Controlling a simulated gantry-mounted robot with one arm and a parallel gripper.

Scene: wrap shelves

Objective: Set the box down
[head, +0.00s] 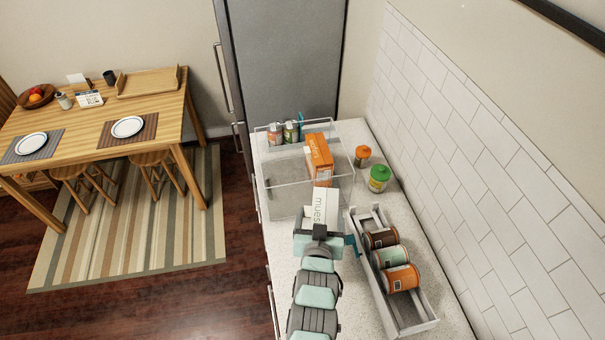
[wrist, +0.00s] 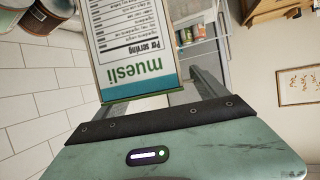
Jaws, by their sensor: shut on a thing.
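A white muesli box (head: 326,204) is held in my gripper (head: 321,226) over the counter, at the front edge of a clear shelf unit (head: 288,215). In the wrist view the muesli box (wrist: 140,50) shows its printed nutrition panel and a green and blue band. My gripper is shut on the box; the fingers are largely hidden. I cannot tell whether the box touches any surface.
An orange box (head: 319,160) and several small cans (head: 283,133) stand in the clear unit. A grey tray (head: 409,323) with several jars lies to the right. An orange-lidded jar (head: 362,155) and a green-lidded jar (head: 379,178) stand near the tiled wall.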

